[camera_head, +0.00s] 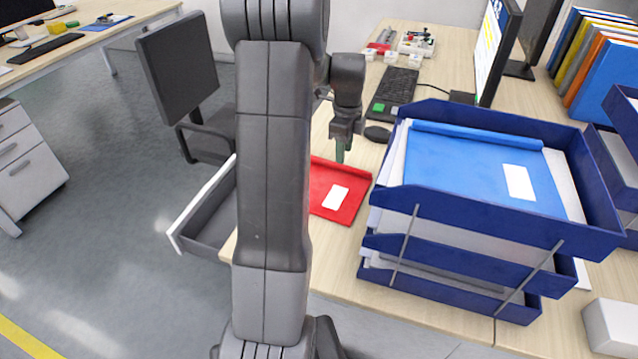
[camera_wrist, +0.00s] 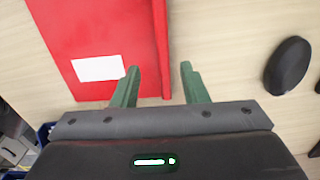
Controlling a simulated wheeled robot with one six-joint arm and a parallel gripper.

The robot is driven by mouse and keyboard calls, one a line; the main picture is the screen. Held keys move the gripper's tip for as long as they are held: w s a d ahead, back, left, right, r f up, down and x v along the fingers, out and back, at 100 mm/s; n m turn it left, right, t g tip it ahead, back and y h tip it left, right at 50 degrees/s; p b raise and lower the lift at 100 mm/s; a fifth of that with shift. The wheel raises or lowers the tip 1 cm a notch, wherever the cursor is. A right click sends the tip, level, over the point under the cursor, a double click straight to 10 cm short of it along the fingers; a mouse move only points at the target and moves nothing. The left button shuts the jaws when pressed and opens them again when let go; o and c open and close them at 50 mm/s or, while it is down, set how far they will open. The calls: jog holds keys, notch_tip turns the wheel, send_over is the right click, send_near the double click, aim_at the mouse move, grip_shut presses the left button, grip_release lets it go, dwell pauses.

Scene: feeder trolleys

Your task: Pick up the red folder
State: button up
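The red folder (camera_head: 345,186) lies flat on the light wooden desk, with a white label on it. My arm hides its left part in the head view. In the wrist view the red folder (camera_wrist: 105,32) fills the upper left, and its raised spine edge runs along its right side. My gripper (camera_wrist: 158,84) is open with green fingers. The left finger overlaps the folder and the right finger is over bare desk, so the spine edge lies between them in the picture. I cannot tell whether the fingers touch it. The gripper (camera_head: 340,152) is at the folder's far edge in the head view.
A blue stacked letter tray (camera_head: 480,190) holding a blue folder (camera_head: 470,165) stands right of the red folder. A black mouse (camera_head: 378,134) and keyboard (camera_head: 392,93) lie behind. An open drawer (camera_head: 205,210) juts out left, near a chair (camera_head: 180,75).

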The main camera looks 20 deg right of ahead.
aim_at(343, 165)
jog(key=f, duration=0.5)
jog(key=shift+w, duration=0.3)
grip_shut()
